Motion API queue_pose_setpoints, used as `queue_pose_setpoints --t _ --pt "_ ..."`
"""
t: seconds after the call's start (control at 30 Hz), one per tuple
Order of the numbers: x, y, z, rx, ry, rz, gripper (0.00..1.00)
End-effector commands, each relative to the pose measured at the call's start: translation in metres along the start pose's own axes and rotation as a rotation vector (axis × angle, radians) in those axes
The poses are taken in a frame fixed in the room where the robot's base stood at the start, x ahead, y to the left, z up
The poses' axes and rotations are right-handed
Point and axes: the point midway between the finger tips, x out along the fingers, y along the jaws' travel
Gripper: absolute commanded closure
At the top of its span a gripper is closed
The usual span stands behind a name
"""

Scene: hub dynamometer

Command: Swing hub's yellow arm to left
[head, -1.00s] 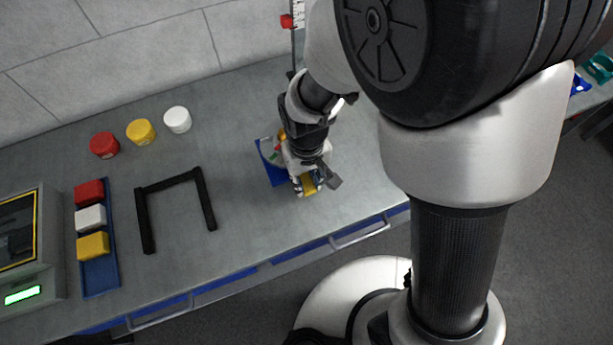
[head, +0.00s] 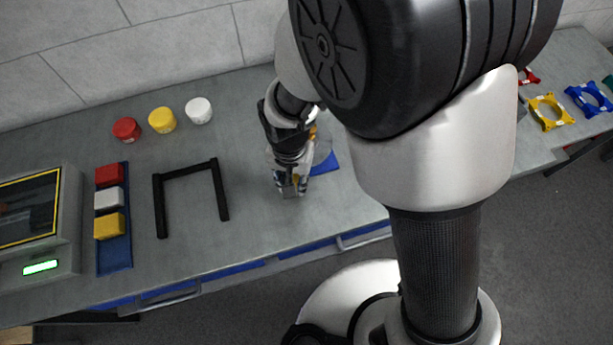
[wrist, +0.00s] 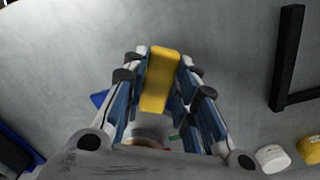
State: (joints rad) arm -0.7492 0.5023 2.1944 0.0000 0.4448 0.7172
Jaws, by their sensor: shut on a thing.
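The hub's blue base (head: 327,163) sits on the grey bench, partly hidden by my arm in the head view. A corner of it shows in the wrist view (wrist: 98,98). The hub's yellow arm (wrist: 160,80) is a rounded block between my fingers in the wrist view. My gripper (head: 289,188) is shut on it, with one finger on each side (wrist: 163,62). In the head view my gripper is at the front left of the blue base. Most of the hub's body is hidden behind my gripper and wrist.
A black U-shaped frame (head: 158,205) lies left of my gripper, with clear bench between. Red (head: 126,129), yellow (head: 162,119) and white (head: 199,110) round pieces stand behind it. A blue tray (head: 116,256) with coloured blocks and a screen unit (head: 68,235) are further left.

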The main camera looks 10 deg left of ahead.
Motion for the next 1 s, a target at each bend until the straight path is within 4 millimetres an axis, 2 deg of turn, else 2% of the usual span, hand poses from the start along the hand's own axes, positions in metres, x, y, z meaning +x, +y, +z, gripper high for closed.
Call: queue_pose_setpoints --t 0.5,1.0 --pt "-0.001 -0.060 -0.015 0.487 0.000 -0.001 1.00" --pt "-0.001 -0.097 -0.046 0.878 0.000 -0.001 1.00"
